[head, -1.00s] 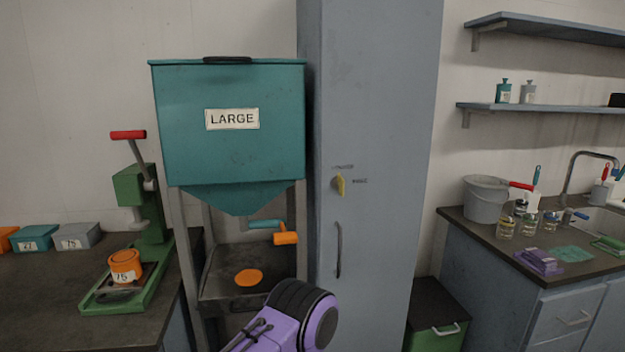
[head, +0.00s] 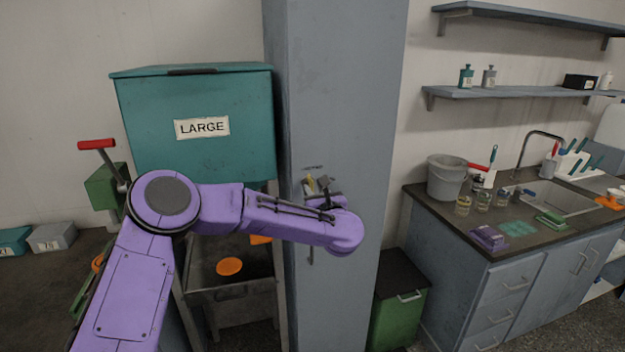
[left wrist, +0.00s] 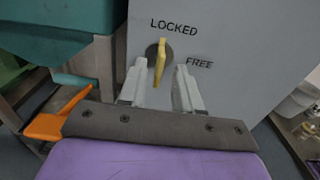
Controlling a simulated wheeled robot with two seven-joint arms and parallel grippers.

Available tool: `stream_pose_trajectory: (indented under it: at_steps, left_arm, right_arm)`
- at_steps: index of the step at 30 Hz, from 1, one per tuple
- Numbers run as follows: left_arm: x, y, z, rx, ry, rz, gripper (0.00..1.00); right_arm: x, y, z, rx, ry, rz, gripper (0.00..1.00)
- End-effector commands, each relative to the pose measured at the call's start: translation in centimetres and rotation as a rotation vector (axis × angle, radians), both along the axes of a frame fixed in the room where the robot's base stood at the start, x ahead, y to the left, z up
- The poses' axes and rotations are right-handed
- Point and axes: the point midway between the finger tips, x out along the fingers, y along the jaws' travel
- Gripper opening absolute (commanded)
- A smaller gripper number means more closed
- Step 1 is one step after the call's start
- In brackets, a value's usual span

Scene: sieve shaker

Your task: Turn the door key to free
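The yellow door key (left wrist: 160,60) sits in a round dark lock on the grey-blue cabinet door (left wrist: 230,30). The word LOCKED is above it and FREE is to its right. The key's grip stands nearly upright, along the LOCKED direction. In the head view the key (head: 310,185) shows only in part beside my gripper. My left gripper (left wrist: 160,88) is open, with its two fingers apart on either side of the key's line. The key appears between and just beyond the fingertips; I cannot tell if they touch it. In the head view my left gripper (head: 322,184) is at the door. My right gripper is not in view.
A green bin (head: 398,320) and a sink counter (head: 470,240) are to the right.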

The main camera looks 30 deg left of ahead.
Motion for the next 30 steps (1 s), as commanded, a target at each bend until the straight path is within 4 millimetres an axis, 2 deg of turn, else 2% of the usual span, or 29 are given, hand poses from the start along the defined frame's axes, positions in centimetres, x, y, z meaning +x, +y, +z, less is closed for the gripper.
stream_pose_trajectory:
  at_steps: [1,6,15,16,18,19,30]
  left_arm:
    - [0.6,0.8,0.4,0.001,0.002,0.003,0.33]
    - [2.1,2.5,0.1,0.002,0.004,0.0,0.33]
    - [2.5,2.9,-0.1,0.003,0.004,-0.002,0.33]
    - [2.5,2.9,-0.1,0.003,0.004,-0.002,0.3]
    - [2.5,2.9,-0.1,0.003,0.004,-0.003,0.07]
    - [2.5,2.9,-0.1,0.003,0.004,-0.003,0.0]
    - [2.5,2.8,-0.2,0.021,0.024,-0.003,0.0]
  right_arm:
    - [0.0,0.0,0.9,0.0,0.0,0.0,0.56]
    - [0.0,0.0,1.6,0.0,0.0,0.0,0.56]
    - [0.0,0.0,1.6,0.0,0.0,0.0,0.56]
    - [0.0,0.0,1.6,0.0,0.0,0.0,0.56]
    - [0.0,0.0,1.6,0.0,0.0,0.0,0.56]
    - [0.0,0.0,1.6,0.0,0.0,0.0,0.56]
    - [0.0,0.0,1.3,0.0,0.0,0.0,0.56]
